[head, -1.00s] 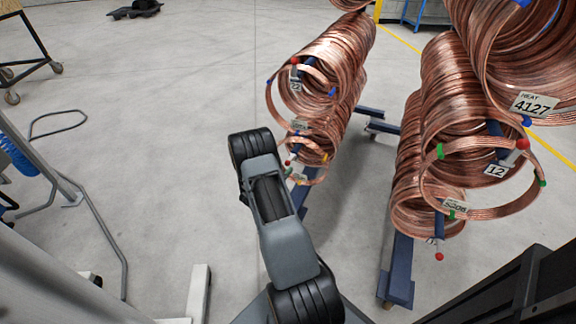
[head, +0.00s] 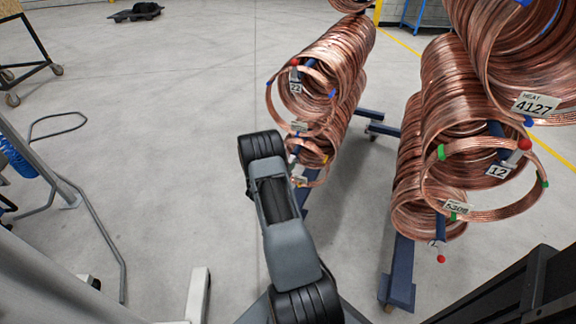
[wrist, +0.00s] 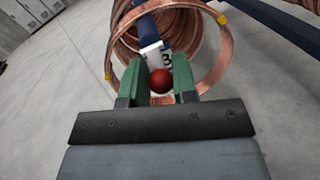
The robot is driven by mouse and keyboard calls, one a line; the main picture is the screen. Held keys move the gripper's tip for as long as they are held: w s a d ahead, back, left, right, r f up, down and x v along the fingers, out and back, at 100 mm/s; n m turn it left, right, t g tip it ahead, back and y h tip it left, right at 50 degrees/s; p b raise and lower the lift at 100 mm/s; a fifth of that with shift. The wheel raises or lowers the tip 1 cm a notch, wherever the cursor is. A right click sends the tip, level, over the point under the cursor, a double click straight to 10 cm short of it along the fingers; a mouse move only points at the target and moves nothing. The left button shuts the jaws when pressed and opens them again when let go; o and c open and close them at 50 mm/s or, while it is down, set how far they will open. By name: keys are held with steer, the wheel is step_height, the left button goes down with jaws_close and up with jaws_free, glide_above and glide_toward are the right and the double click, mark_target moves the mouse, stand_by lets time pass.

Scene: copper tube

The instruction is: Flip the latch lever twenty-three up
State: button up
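In the wrist view, the latch lever's red ball knob (wrist: 161,81) sits between the two green fingertips of my gripper (wrist: 161,77). A white label (wrist: 166,60) just behind it shows a "3"; the rest of its number is hidden. The lever is at the end of a dark blue rack arm (wrist: 145,25) inside a copper coil (wrist: 212,62) with yellow clips. Little gap shows between knob and fingers, and I cannot tell whether they touch it. In the head view, my arm covers the knob and gripper; the low yellow-clipped coil (head: 318,160) shows beyond it.
Directly above is a coil with a red-knobbed lever (head: 295,63) labelled 22. A second rack to the right holds coils, with a lever labelled 12 (head: 498,170) and another red knob (head: 441,259) lower down.

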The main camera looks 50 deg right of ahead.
steer(key=c, duration=0.3)
steer(key=shift+s, duration=0.1)
steer(key=shift+c, duration=0.2)
